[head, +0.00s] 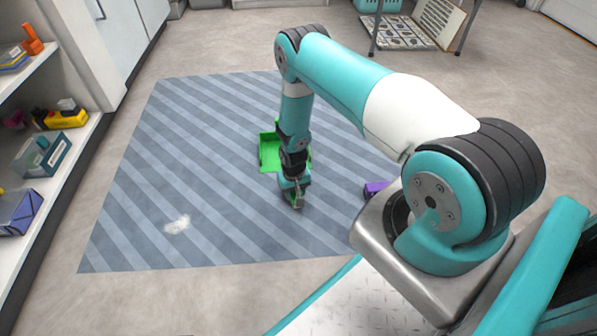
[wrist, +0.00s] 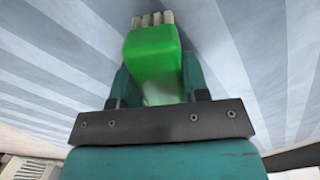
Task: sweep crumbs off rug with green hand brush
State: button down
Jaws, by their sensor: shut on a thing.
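The blue-grey striped rug (head: 140,190) covers the floor in front of me. My gripper (head: 295,190) is low over the middle of the rug and is shut on the green hand brush (head: 297,201). In the wrist view the green brush (wrist: 152,52) sits between the two teal fingers, with pale bristles (wrist: 153,18) at its far end. I cannot tell whether the bristles touch the rug. A small whitish patch, perhaps crumbs (head: 177,225), lies on the rug's left part. A green dustpan-like tray (head: 269,152) lies on the rug behind my arm, partly hidden by it.
A purple object (head: 375,188) lies on the rug at right, partly hidden by my arm. A shelf (head: 50,150) with several items stands along the left. The rug's left half is mostly clear.

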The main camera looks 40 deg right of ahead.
notch_tip(320, 180, up, 3)
jog(key=shift+w+a+f+p, duration=0.1)
jog(key=shift+p, duration=0.2)
jog(key=shift+d+r+p, duration=0.2)
jog(key=shift+r+p, duration=2.1)
jog(key=shift+r, duration=0.35)
